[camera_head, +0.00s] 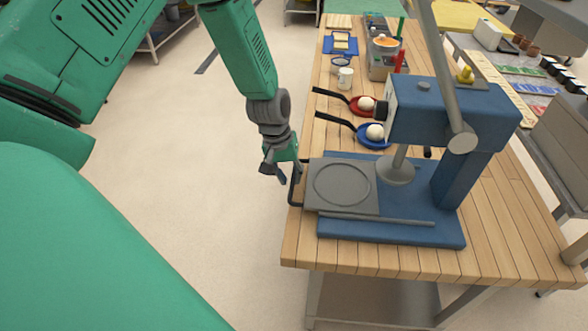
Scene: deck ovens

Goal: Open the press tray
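The blue press (440,115) stands on the wooden table, with a grey lever slanting up from it. Its grey square press tray (342,186) has a round ring mark on top and lies on the blue base, under and to the left of the round grey press plate (396,170). A dark handle (292,190) sticks out from the tray's left side. My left gripper (284,172) points down just beside the upper end of this handle. Its fingers look parted, and I cannot tell whether they touch the handle. My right gripper is not in view.
A red pan (358,106) and a blue pan (367,132), each with a pale ball, lie behind the tray. A white cup (345,78) and a container of utensils (383,58) stand farther back. Open floor (190,190) lies left of the table.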

